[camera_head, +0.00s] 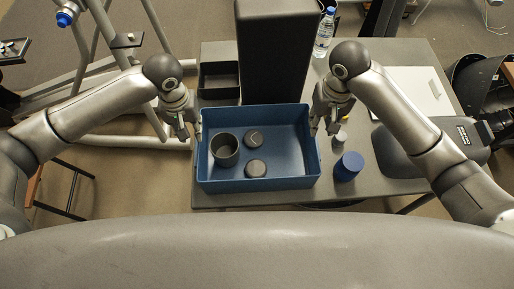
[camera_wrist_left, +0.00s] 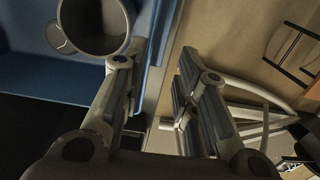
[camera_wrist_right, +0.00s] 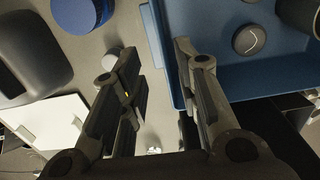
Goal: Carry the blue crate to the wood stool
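The blue crate (camera_head: 258,186) sits on the grey table near its front edge. A dark cup (camera_head: 225,150) and two dark round pieces (camera_head: 254,138) (camera_head: 256,167) lie in it. My left gripper (camera_head: 191,136) is at the crate's left wall. In the left wrist view its fingers (camera_wrist_left: 158,90) are apart, with the wall's rim (camera_wrist_left: 153,72) between them. My right gripper (camera_head: 322,129) is at the right wall. In the right wrist view its fingers (camera_wrist_right: 160,85) are spread, with the rim (camera_wrist_right: 157,50) between them. A brown seat edge with dark legs (camera_head: 66,190), perhaps the wood stool, shows at left, mostly hidden by my arm.
A tall dark box (camera_head: 275,50) stands directly behind the crate, beside a small black bin (camera_head: 219,80). A blue cylinder (camera_head: 348,167) is right of the crate, and a water bottle (camera_head: 325,32) is at the back. Grey metal tubing (camera_head: 90,60) stands on the floor at left.

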